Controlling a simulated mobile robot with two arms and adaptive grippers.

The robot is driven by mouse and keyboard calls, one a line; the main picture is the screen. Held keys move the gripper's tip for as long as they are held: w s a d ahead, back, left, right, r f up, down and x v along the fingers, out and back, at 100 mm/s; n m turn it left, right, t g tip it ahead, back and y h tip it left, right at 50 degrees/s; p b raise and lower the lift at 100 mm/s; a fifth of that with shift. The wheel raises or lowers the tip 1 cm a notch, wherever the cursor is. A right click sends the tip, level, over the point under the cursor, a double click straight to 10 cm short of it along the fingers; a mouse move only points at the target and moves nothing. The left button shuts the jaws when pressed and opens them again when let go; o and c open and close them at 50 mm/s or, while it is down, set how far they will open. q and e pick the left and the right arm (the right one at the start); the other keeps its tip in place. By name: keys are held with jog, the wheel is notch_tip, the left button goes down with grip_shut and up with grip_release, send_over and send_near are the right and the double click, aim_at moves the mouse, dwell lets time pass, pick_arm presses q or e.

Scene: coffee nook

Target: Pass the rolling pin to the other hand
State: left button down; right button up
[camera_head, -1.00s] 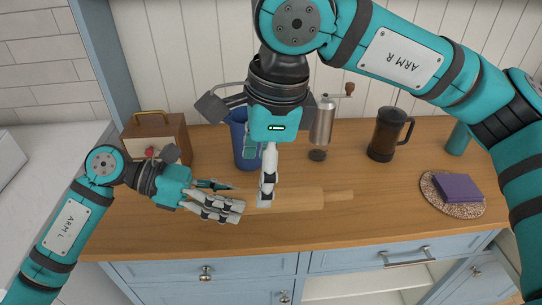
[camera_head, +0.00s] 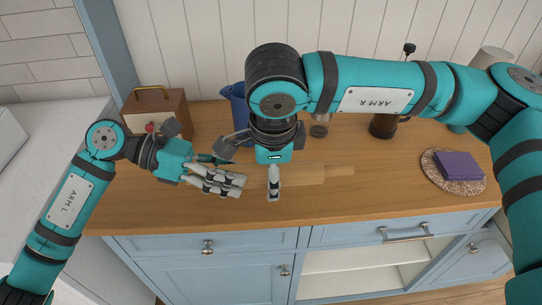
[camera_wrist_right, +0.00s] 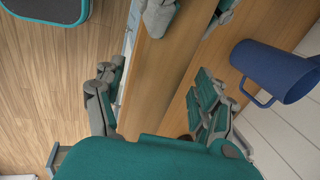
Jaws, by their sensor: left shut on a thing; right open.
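The pale wooden rolling pin (camera_head: 312,174) extends sideways over the front of the counter, its right handle free. My left gripper (camera_head: 240,181) is shut on its left end. My right gripper (camera_head: 273,185) comes down from above onto the pin's body, just right of the left gripper. In the right wrist view the pin (camera_wrist_right: 160,80) runs between my open right fingers (camera_wrist_right: 155,105), with a gap on both sides. The left gripper's fingers (camera_wrist_right: 158,16) show there at the top, on the pin. I cannot tell whether the pin touches the counter.
A blue jug (camera_wrist_right: 275,72) stands behind the grippers, mostly hidden in the head view. A wooden box (camera_head: 158,112) is at the back left. A dark mug (camera_head: 382,126) is at the back right. A purple book (camera_head: 459,165) lies on a round woven mat (camera_head: 432,181).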

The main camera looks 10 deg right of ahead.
jog(key=shift+w+f, duration=0.1)
jog(key=shift+f, duration=0.15)
grip_shut()
pick_arm(q)
jog(key=c, duration=0.6)
grip_release()
